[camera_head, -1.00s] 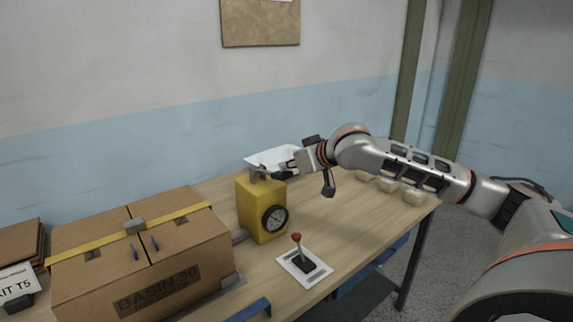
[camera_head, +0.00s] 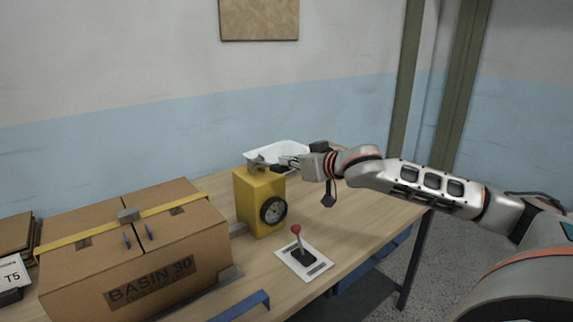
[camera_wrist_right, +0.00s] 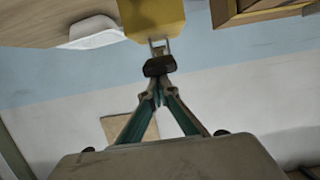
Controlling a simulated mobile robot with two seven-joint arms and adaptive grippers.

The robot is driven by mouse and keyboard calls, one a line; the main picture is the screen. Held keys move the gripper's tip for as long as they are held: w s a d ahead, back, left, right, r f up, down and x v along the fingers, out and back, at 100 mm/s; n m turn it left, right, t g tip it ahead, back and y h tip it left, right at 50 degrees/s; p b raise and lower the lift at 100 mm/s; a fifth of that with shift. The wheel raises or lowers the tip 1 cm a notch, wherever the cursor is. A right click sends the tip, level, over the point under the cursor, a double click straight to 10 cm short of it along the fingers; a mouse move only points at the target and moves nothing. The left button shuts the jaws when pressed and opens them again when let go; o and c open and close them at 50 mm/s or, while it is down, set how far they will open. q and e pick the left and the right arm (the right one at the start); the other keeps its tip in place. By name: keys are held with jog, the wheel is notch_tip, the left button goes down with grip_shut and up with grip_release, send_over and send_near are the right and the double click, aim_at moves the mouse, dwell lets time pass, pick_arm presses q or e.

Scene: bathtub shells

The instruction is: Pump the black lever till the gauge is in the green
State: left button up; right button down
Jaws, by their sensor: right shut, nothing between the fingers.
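The yellow box (camera_head: 250,205) stands on the table with a round dial gauge (camera_head: 273,210) on its front. The needle is too small to read against any green zone. The black lever (camera_head: 282,168) is attached by a metal bracket at the box's top. In the right wrist view the lever's black end (camera_wrist_right: 159,66) sits just beyond my fingertips. My right gripper (camera_head: 287,161) is shut and empty, with its tips close against the lever; I cannot tell whether they touch. It also shows in the wrist view (camera_wrist_right: 158,88). My left gripper is out of view.
A large cardboard box (camera_head: 140,255) with a yellow strap stands left of the yellow box. A red-knobbed joystick (camera_head: 296,230) on a white plate (camera_head: 322,258) is in front. A white basin (camera_head: 290,148) lies behind my gripper. The table's right part (camera_head: 375,212) is clear.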

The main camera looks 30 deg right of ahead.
jog(key=shift+f, duration=0.5)
jog(key=shift+s+f+b, duration=0.15)
jog(key=shift+f+b, duration=0.2)
jog(key=shift+b, duration=0.25)
jog(key=shift+s+f, duration=0.1)
jog(key=shift+f, duration=0.25)
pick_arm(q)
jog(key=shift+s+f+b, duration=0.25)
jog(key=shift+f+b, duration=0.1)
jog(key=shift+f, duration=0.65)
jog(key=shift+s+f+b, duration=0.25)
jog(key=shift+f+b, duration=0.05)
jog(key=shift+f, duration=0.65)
pick_arm(e)
jog(key=shift+s+f+t, duration=0.15)
jog(key=shift+f+t, duration=0.5)
jog(key=shift+f, duration=0.35)
jog(key=shift+s+f+t, duration=0.15)
jog(key=shift+f+t, duration=0.5)
jog(key=shift+f, duration=0.35)
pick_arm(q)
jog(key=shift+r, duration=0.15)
pick_arm(e)
jog(key=shift+f, duration=0.15)
